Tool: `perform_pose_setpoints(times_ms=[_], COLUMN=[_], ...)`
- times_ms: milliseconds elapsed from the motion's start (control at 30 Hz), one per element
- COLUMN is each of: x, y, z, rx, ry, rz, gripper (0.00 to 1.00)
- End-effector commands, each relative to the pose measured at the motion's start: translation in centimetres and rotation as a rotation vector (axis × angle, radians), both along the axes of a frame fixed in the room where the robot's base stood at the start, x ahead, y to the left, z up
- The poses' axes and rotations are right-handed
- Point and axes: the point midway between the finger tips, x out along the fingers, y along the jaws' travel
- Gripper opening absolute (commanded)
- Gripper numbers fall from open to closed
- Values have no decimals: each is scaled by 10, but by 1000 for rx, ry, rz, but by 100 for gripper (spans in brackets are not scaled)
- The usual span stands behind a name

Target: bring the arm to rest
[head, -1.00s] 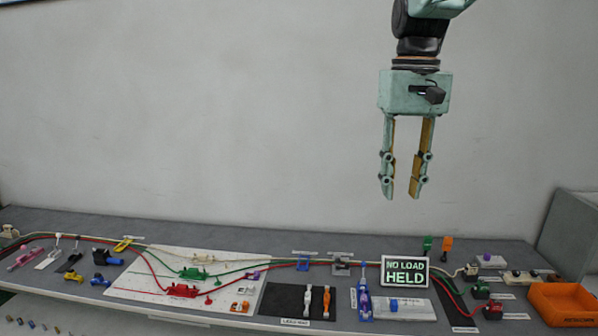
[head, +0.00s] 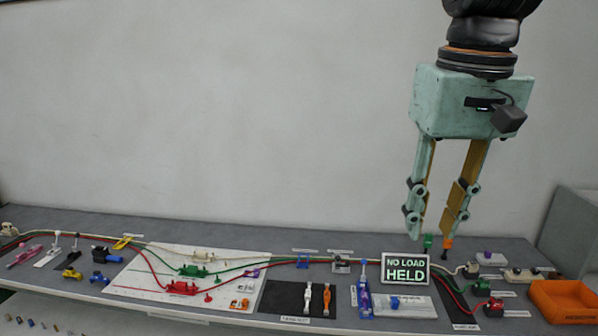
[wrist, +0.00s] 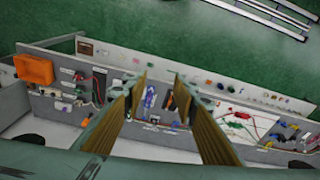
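My gripper (head: 430,240) hangs in the air, fingers pointing down, above the right part of the grey bench in the head view. Its two fingers are apart with nothing between them. In the wrist view the two fingers (wrist: 160,85) also stand apart, with the bench far beyond them. The fingertips overlap the green and orange pieces behind the sign in the head view, but whether they are close to them I cannot tell.
A sign reading "NO LOAD HELD" (head: 405,271) stands on the bench. An orange bin (head: 563,300) is at the right end. Lever fixtures, a white board (head: 140,285) and red and green cables spread along the bench. The space before the wall is clear.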

Motion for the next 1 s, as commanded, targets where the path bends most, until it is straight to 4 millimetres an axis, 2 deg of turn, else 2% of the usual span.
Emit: perform_pose_setpoints(times_ms=[100,467,1000], x=[-22,-81,-163], y=[1,2,4], z=[-5,-25,-70], rx=[1,3,8], ry=[-19,-74,-158], rz=[-2,-6,-15], gripper=[26,26,26])
